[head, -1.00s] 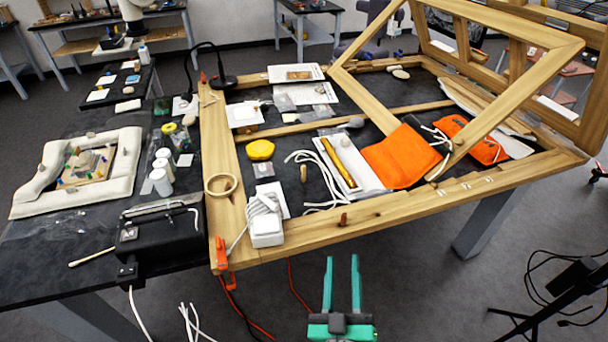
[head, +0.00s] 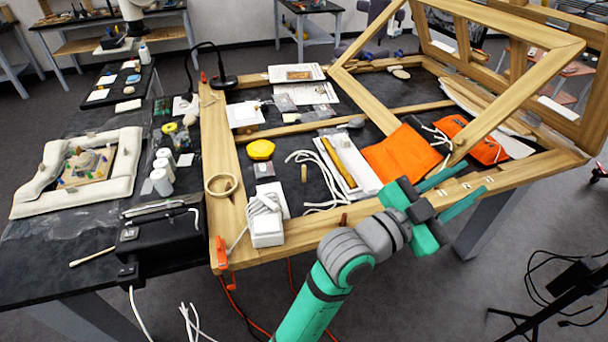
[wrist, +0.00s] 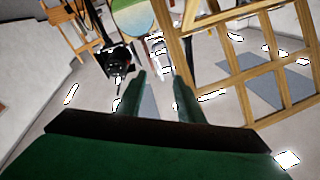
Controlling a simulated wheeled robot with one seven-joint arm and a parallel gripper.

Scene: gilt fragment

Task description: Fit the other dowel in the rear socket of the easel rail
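The wooden easel frame lies flat, its front rail (head: 300,240) running along the near edge in the head view. A small reddish-brown peg (head: 343,219), perhaps a dowel, shows at this rail, partly behind my arm. A small tan piece (head: 304,174), also perhaps a dowel, is on the dark surface inside the frame. I cannot make out the rear socket. My gripper (head: 472,177) is open and empty, over the right part of the front rail, right of both pieces. Its two fingers (wrist: 160,78) stand apart in the wrist view, with nothing between them.
A raised wooden frame (head: 500,105) slants up at the right. An orange cloth (head: 402,157), a white pad (head: 350,180) and a yellow lump (head: 260,150) lie inside the frame. A white charger block (head: 267,232) and a tape ring (head: 221,185) sit at the left corner.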

